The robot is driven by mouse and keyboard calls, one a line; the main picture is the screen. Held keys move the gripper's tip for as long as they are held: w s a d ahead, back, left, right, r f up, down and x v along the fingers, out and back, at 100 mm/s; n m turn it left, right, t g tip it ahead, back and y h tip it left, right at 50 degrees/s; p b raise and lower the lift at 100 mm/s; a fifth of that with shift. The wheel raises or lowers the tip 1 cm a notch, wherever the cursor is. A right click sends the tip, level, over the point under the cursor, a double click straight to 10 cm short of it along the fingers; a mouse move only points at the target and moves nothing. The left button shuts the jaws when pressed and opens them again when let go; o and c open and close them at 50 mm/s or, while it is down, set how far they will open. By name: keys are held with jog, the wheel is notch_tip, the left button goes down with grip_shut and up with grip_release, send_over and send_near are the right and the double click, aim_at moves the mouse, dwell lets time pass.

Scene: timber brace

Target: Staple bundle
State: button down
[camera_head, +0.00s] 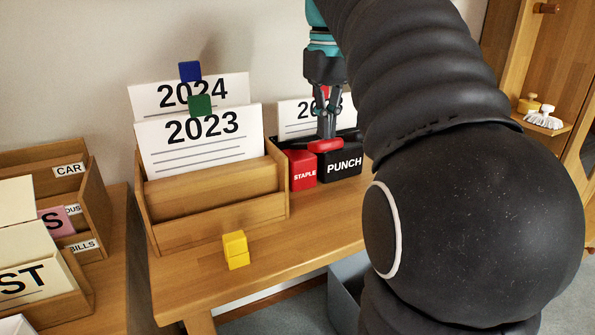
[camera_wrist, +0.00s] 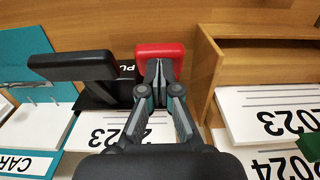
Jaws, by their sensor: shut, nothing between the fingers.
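The red stapler (camera_head: 304,172), marked STAPLE, stands on the wooden desk right of the wooden file box. It also shows in the wrist view (camera_wrist: 160,50). My gripper (camera_head: 327,137) points down with its fingers together, tips at the stapler's red top lever; I cannot tell whether they press it. In the wrist view the shut fingertips (camera_wrist: 158,76) overlap the red top. A white sheet or bundle headed "20…" (camera_head: 297,118) stands behind the stapler and punch. In the wrist view it reads 2023 (camera_wrist: 105,130), partly hidden by my gripper.
The black PUNCH (camera_head: 344,166) stands right beside the stapler. The wooden file box (camera_head: 215,190) holds 2024 and 2023 sheets with blue and green clips. Bare desk (camera_head: 300,240) lies in front of the stapler.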

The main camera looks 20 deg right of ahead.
aim_at(329, 148)
jog(key=shift+f+b, duration=0.65)
jog(key=shift+f, duration=0.6)
jog(key=shift+s+f+b, duration=0.5)
jog(key=shift+f+b, duration=0.15)
jog(key=shift+f, duration=0.3)
dwell(0.3)
notch_tip(329, 148, up, 6)
jog(key=p, duration=0.6)
jog(key=shift+r, duration=1.6)
